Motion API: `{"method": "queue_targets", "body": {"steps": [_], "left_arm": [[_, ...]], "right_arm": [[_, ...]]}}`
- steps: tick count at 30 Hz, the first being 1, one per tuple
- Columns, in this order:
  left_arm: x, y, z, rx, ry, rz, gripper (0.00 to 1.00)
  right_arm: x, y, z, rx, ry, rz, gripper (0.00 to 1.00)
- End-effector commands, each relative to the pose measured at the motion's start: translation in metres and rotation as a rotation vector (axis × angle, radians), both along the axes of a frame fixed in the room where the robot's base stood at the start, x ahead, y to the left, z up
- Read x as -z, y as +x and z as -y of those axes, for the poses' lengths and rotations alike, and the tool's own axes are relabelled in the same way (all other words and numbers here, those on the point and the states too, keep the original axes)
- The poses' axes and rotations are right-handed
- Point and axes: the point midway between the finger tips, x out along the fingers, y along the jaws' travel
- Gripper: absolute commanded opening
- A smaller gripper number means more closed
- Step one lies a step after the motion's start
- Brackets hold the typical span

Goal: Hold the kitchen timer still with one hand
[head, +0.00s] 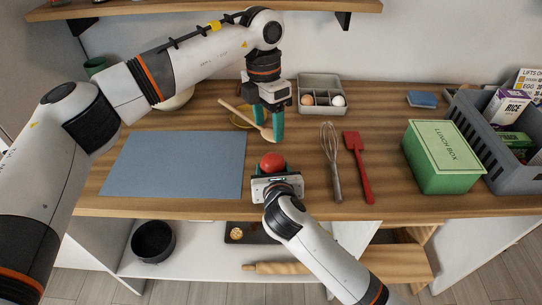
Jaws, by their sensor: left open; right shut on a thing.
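The red, round kitchen timer (272,162) sits near the front middle of the wooden counter, right of the blue-grey mat. My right gripper (272,170) comes from the front edge and is shut on the timer; its hand hides the timer's lower part. My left gripper (268,122) is open above the counter behind the timer, teal fingers pointing down. A wooden spoon (240,116) slants past its fingers; I cannot tell whether they touch it.
The blue-grey mat (172,165) lies left. A whisk (332,160) and a red spatula (358,168) lie right of the timer. A green lunch box (441,158) and a grey crate (513,178) stand further right. A grey tray (323,82) with eggs is behind. A shelf (205,9) hangs above.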

Motion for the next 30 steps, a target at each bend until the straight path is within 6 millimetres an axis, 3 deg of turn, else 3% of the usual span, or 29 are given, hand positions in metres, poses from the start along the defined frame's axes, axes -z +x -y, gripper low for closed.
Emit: {"method": "queue_targets", "body": {"steps": [9, 15, 28, 30], "left_arm": [[0.065, -0.007, 0.003, 0.002, 0.001, -0.003, 0.62], [0.092, -0.009, 0.005, 0.002, 0.001, -0.002, 0.62], [0.103, -0.009, 0.006, 0.003, 0.001, 0.0, 0.62], [0.103, -0.009, 0.006, 0.003, 0.001, 0.0, 0.52]], "right_arm": [[0.0, 0.0, 0.0, 0.0, 0.0, 0.0, 0.35], [0.0, 0.0, 0.0, 0.0, 0.0, 0.0, 0.35], [0.0, 0.0, 0.0, 0.0, 0.0, 0.0, 0.35], [0.0, 0.0, 0.0, 0.0, 0.0, 0.0, 0.35]]}}
